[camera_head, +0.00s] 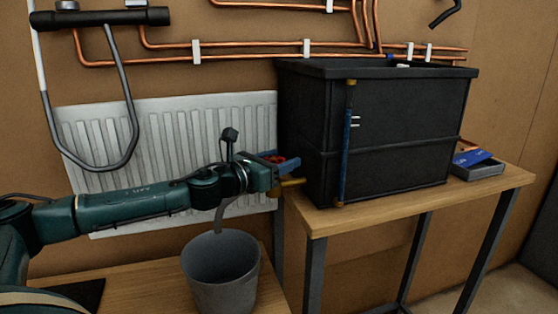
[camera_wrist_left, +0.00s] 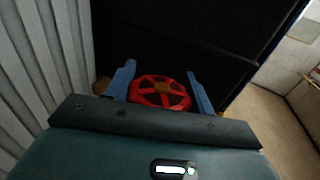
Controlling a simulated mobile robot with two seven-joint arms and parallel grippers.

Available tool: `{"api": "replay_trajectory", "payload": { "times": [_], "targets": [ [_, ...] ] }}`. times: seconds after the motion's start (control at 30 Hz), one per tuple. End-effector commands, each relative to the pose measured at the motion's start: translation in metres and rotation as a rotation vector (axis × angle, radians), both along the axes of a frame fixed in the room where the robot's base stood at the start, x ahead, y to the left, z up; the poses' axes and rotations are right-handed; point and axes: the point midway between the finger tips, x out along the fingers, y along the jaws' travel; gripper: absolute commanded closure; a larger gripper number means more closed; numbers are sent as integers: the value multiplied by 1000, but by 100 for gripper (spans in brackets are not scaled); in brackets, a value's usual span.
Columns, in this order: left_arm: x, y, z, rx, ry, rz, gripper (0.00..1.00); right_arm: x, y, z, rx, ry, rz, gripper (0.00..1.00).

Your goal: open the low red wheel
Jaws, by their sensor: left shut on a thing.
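In the head view only a bit of the red wheel (camera_head: 294,162) shows beside the lower left side of the black tank (camera_head: 410,120). My left gripper (camera_head: 280,160) is shut on the wheel there. A brass fitting (camera_head: 290,183) sits just below the gripper. My right gripper is in neither view.
A grey bucket (camera_head: 222,270) stands on a low wooden surface under my left arm. A white radiator (camera_head: 180,130) is behind the arm. The tank stands on a wooden table (camera_head: 480,195) with a blue item in a grey tray (camera_head: 478,169) at right. Copper pipes (camera_head: 250,46) run along the wall.

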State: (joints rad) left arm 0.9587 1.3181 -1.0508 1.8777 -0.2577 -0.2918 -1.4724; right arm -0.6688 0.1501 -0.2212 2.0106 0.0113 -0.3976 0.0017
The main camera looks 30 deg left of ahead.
Motion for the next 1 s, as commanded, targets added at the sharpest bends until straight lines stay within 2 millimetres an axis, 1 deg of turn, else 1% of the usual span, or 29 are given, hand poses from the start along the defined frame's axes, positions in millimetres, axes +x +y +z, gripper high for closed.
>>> {"api": "replay_trajectory", "payload": {
  "times": [0.17,0.37,0.57,1.0],
  "targets": [
    [0,0,1,-1,1,30,69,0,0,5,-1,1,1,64],
    [0,1,3,-2,2,129,69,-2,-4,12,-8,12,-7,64],
    [1,3,2,-3,2,293,69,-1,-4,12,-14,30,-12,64],
    [-1,9,0,-4,2,711,69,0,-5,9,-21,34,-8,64]
  ]
}}
